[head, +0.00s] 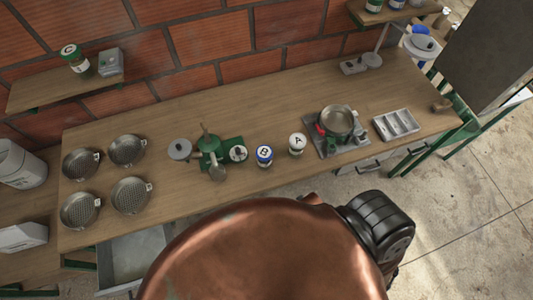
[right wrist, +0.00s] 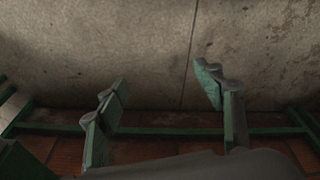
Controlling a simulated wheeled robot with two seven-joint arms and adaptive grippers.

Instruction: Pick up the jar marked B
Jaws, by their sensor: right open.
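The jar marked B (head: 264,156) stands upright on the wooden counter in the head view. It has a blue band and a B on its lid. To its right, a little apart, stands a white jar marked A (head: 297,144). My right gripper (right wrist: 162,95) shows only in the right wrist view. Its two green-grey fingers are spread apart with nothing between them, and floor lies beyond. No jar shows in that view. My left gripper is not in view.
Left of the jar is a green grinder-like device (head: 212,150). Right are a pot (head: 337,121) on a burner and a metal tray (head: 396,124). Several strainer pans (head: 131,195) sit at the left. The counter (head: 230,190) is clear in front of the jar. A drawer (head: 135,262) stands open below.

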